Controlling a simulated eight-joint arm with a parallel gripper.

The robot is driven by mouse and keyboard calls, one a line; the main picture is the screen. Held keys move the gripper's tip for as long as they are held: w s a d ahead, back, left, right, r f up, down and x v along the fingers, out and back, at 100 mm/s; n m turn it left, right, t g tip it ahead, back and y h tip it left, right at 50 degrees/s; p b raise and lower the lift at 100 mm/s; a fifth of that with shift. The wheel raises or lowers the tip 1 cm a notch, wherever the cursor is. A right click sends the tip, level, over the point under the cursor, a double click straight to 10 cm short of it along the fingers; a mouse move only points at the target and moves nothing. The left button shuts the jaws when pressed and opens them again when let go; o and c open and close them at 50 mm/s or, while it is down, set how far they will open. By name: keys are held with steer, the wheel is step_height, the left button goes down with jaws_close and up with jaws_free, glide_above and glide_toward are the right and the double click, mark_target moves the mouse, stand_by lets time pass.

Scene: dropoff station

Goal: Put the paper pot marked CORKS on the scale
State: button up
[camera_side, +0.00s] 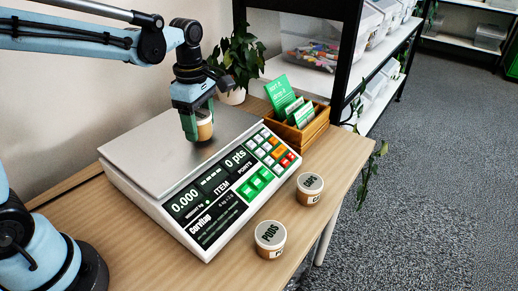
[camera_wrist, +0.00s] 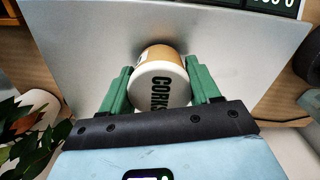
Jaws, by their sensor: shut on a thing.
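The paper pot marked CORKS (camera_wrist: 158,84) has a white lid with dark letters and a brown side. My gripper (camera_wrist: 160,90) is shut on it, one green finger on each side. In the side view my gripper (camera_side: 197,125) holds the pot (camera_side: 205,129) over the steel plate of the scale (camera_side: 150,158). The plate also fills much of the wrist view (camera_wrist: 75,50). The pot's base is at or just above the plate; I cannot tell whether it touches. The scale's display reads 0.000 and 0 pts.
A pot marked PODS (camera_side: 270,238) and another lidded pot (camera_side: 309,188), its label hard to read, stand on the wooden table (camera_side: 335,165) beside the scale. A wooden box of cards (camera_side: 300,128) and a potted plant (camera_side: 235,60) stand behind. A shelf (camera_side: 385,65) is at the back.

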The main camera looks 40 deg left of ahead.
steer(key=shift+f, duration=0.35)
steer(key=o, duration=1.2)
steer(key=shift+f, duration=0.15)
steer(key=shift+c, duration=0.2)
